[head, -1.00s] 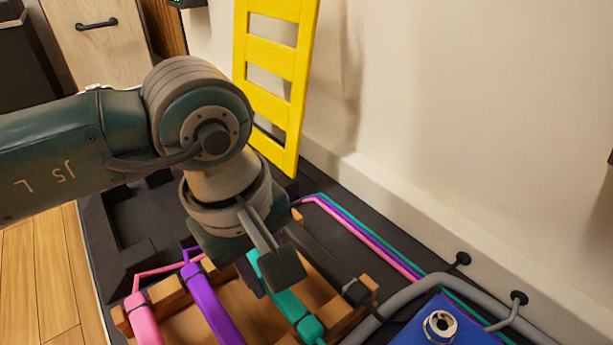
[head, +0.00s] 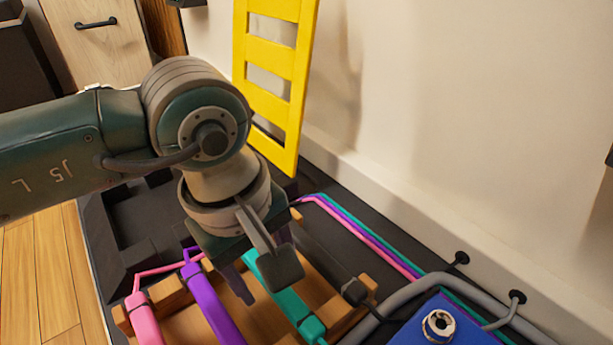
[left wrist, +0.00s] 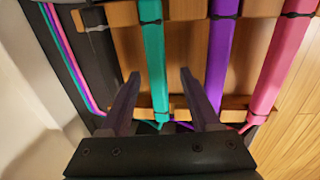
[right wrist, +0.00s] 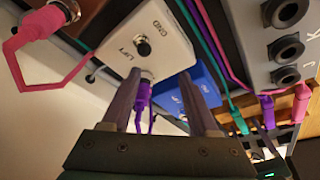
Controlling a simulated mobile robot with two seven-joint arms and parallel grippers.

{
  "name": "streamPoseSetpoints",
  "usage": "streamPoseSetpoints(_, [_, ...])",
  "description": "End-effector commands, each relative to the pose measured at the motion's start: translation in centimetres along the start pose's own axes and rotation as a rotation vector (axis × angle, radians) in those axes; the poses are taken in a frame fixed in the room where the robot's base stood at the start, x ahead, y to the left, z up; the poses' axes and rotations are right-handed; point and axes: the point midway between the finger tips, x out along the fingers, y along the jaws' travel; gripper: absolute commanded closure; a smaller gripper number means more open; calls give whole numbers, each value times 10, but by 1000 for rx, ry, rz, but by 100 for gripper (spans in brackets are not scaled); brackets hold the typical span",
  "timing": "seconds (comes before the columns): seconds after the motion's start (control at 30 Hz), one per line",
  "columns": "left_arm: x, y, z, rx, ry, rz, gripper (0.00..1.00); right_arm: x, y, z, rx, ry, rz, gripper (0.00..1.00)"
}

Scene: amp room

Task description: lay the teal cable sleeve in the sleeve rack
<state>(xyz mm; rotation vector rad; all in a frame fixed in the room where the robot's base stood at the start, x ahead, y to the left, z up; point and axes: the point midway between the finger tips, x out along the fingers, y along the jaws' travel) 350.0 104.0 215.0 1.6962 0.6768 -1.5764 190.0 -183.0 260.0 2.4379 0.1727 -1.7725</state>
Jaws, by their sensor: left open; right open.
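The teal cable sleeve (head: 290,305) lies across the wooden sleeve rack (head: 265,322), between the purple sleeve and a black one. In the left wrist view the teal sleeve (left wrist: 152,45) crosses the rack's bars (left wrist: 185,10). My left gripper (left wrist: 160,73) is open above the rack, one finger on each side of the teal sleeve and apart from it. In the head view my left wrist hides part of the sleeve. My right gripper (right wrist: 160,73) is open, in front of a white box (right wrist: 145,40) marked LIFT and GND; it is outside the head view.
A purple sleeve (head: 212,305) and a pink sleeve (head: 144,322) lie in the rack. A black sleeve (left wrist: 100,50) lies on the teal sleeve's other side. A blue box (head: 415,328) stands to the right. A yellow ladder-like frame (head: 270,90) leans near the wall.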

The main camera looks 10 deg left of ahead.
Motion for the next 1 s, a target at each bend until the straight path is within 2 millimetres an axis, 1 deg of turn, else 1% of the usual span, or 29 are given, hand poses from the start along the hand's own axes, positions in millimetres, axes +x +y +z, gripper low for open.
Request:
streamPoseSetpoints(0.03, [-11,1,-1,1,2,1,37,-10,0,-3,0,0,0,40])
streamPoseSetpoints(0.3, [-64,2,-1,0,3,1,37,-54,2,-17,0,0,0,40])
streamPoseSetpoints(0.4, [-80,1,-1,2,2,1,37,-66,2,-21,0,0,0,40])
streamPoseSetpoints(0.5, [-91,1,-1,0,2,1,37,-73,2,-23,0,0,0,40])
streamPoseSetpoints(0.63, [-96,0,-1,0,2,1,37,-77,3,-25,0,0,0,40])
streamPoseSetpoints(1.0, [-96,0,0,0,1,1,37,-76,4,-24,-4,-1,3,40])
